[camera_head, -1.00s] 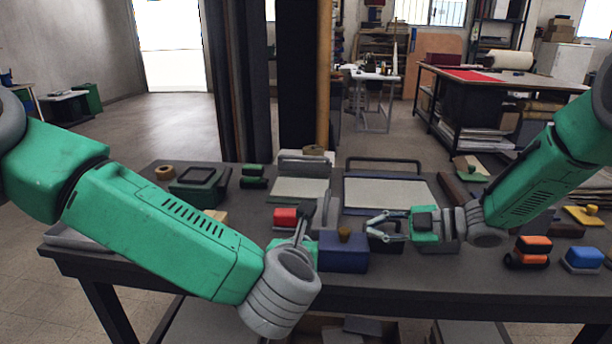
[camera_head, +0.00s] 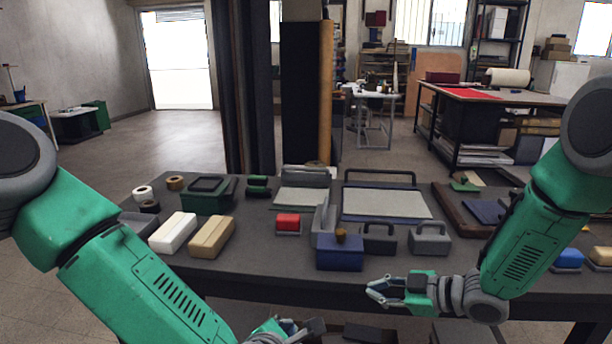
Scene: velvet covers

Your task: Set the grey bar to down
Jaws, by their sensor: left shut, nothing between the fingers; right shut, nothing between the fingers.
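Two pale boards lie at the back middle of the table. I cannot tell for certain which one is the grey bar. My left gripper (camera_head: 308,327) is shut and empty at the bottom edge, partly cut off, low in front of the table. My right gripper (camera_head: 371,290) is shut and empty near the table's front edge, well short of both boards.
A blue box (camera_head: 340,257), a dark handled box (camera_head: 378,240) and a grey handled box (camera_head: 430,240) stand before the right board. A red block (camera_head: 288,222) sits left of them. White (camera_head: 173,233) and tan (camera_head: 212,238) blocks lie at the left.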

